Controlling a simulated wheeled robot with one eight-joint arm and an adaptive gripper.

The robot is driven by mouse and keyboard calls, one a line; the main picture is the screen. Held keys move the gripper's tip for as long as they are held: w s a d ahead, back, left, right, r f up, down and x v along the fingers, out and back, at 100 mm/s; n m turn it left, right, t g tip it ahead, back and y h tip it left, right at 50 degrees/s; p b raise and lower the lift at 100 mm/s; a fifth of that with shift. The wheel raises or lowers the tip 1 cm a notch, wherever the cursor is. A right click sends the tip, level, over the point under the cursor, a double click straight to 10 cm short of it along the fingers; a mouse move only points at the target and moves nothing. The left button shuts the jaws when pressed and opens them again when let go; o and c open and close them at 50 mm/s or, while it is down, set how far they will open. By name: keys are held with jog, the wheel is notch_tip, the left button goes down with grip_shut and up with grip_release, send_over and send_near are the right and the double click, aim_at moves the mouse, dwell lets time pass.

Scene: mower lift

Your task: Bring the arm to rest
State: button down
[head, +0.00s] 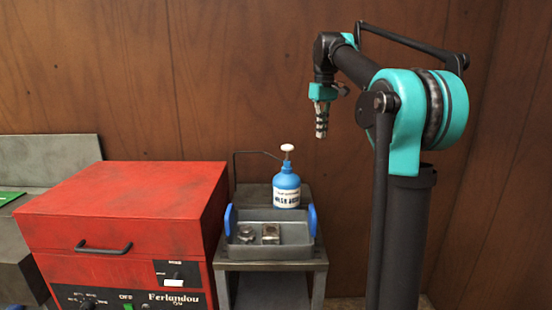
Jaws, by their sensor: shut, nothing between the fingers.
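I see no gripper fingers of mine in the head view. The arm named in the task cannot be made out as mine, so I cannot tell its pose. A teal and black jointed arm (408,122) stands on a dark round post at the right. Its end hangs down in a banded metal tip (321,121), above and right of the bottle, touching nothing. I see no fingers on that tip.
A blue bottle (286,187) with a white top stands behind a grey tray (270,252) with blue handles and small metal parts in it. They are on a metal stand. A red box (125,205) is at the left. A brown panelled wall (230,80) closes the back.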

jog(key=s+d+f+m+t, duration=0.1)
jog(key=s+f+m, duration=0.1)
jog(key=s+f, duration=0.8)
jog(key=s+d+f+m+t, duration=0.1)
jog(key=s+f+m, duration=0.1)
jog(key=s+f, duration=0.8)
jog(key=s+d+f+m+t, duration=0.1)
jog(key=s+d+f+t, duration=0.1)
jog(key=s+f, duration=0.8)
notch_tip(320, 180, down, 9)
jog(key=shift+s+f+m, duration=0.2)
jog(key=shift+m, duration=0.2)
